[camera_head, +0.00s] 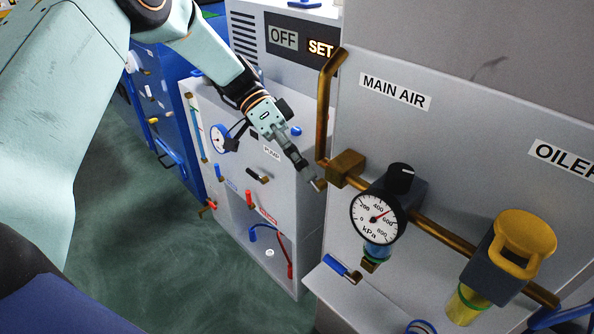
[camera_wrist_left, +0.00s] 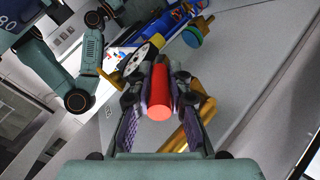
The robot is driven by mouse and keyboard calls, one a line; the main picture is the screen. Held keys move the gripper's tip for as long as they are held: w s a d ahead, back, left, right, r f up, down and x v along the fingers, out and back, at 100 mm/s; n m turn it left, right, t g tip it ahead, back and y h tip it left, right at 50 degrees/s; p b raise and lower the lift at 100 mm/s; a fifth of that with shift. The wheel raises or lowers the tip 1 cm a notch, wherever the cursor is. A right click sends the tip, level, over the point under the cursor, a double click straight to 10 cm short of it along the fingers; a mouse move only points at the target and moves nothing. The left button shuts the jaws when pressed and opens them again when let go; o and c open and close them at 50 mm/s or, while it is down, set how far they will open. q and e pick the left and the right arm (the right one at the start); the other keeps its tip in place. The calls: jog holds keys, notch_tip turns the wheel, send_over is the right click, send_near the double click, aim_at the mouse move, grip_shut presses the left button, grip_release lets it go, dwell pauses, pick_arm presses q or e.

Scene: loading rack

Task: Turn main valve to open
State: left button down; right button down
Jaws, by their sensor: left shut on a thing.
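The main valve has a brass body (camera_head: 345,168) on the pipe under the "MAIN AIR" label (camera_head: 395,91). My left gripper (camera_head: 317,184) reaches the left side of this body in the head view. In the left wrist view the left gripper (camera_wrist_left: 161,78) is shut on a red valve handle (camera_wrist_left: 159,98), with one finger along each side. The handle is hidden by the fingers in the head view. I cannot tell the valve's exact angle. The pressure gauge (camera_head: 377,218) right of the valve has its needle between 400 and 600 kPa. My right gripper is not seen.
A black knob (camera_head: 401,178) sits above the gauge. A yellow-handled oiler unit (camera_head: 512,247) is at the right, and a blue-handled valve (camera_head: 342,267) lies below the gauge. A brass pipe (camera_head: 323,105) rises close to my left gripper. The pump panel (camera_head: 250,160) stands behind it.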

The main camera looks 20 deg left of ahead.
pick_arm(q)
jog(key=shift+w+a+f+h+b, duration=0.1)
jog(key=shift+a+f+h+b, duration=0.05)
jog(key=shift+f+h+b, duration=0.25)
jog(key=shift+a+f+g+h+b, duration=0.1)
jog(key=shift+f+g+h+b, duration=0.2)
jog(key=shift+h+b, duration=0.7)
jog(key=shift+a+f+g+h+b, duration=0.15)
jog(key=shift+g+h+b, duration=0.3)
jog(key=shift+b, duration=0.95)
jog(key=shift+d+f+g+h+b, duration=0.1)
jog(key=shift+f+g+h+b, duration=0.25)
jog(key=shift+h+b, duration=0.65)
jog(key=shift+a+y, duration=0.1)
jog(key=shift+y, duration=0.15)
jog(key=shift+r, duration=0.1)
jog(key=c, duration=1.3)
grip_release()
